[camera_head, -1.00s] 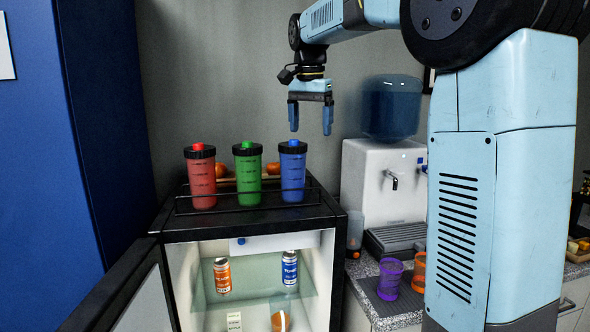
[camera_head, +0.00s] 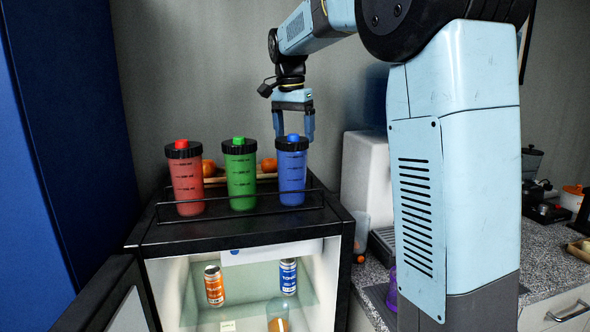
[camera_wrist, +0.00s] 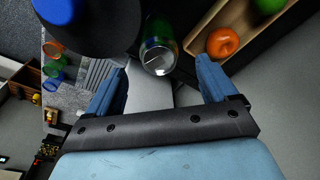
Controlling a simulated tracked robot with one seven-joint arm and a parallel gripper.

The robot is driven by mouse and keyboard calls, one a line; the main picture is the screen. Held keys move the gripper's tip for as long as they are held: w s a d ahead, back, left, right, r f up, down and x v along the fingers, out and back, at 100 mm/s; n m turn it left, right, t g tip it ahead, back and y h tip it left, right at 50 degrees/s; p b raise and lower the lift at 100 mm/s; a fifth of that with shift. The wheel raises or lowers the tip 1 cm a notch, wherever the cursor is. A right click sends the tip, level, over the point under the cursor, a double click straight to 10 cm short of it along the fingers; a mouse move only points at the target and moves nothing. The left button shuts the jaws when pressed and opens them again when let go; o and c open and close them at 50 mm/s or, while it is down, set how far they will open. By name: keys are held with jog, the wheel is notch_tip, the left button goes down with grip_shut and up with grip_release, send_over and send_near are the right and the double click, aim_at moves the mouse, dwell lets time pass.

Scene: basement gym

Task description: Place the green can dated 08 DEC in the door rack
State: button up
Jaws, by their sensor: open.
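A can with a green side and silver top (camera_wrist: 158,56) stands between and beyond my fingertips in the wrist view; no date is readable. The head view does not show it. My gripper (camera_head: 294,138) is open and empty, pointing down behind the blue shaker; its two fingers also show in the wrist view (camera_wrist: 160,86), apart from the can. The open fridge (camera_head: 240,236) has its door (camera_head: 105,300) swung out at the lower left. I cannot make out the door rack.
Red (camera_head: 186,180), green (camera_head: 241,176) and blue (camera_head: 292,174) shakers stand in a row on the fridge top behind a low rail. A wooden tray (camera_wrist: 212,20) with orange fruit (camera_wrist: 222,42) lies beside the can. Orange (camera_head: 214,286) and blue (camera_head: 288,276) cans stand inside the fridge.

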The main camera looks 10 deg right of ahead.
jog(key=shift+w+d+f, duration=0.1)
jog(key=shift+f, duration=1.8)
jog(key=shift+w+d+f, duration=0.1)
jog(key=shift+f, duration=1.8)
jog(key=shift+r, duration=0.1)
jog(key=c, duration=1.5)
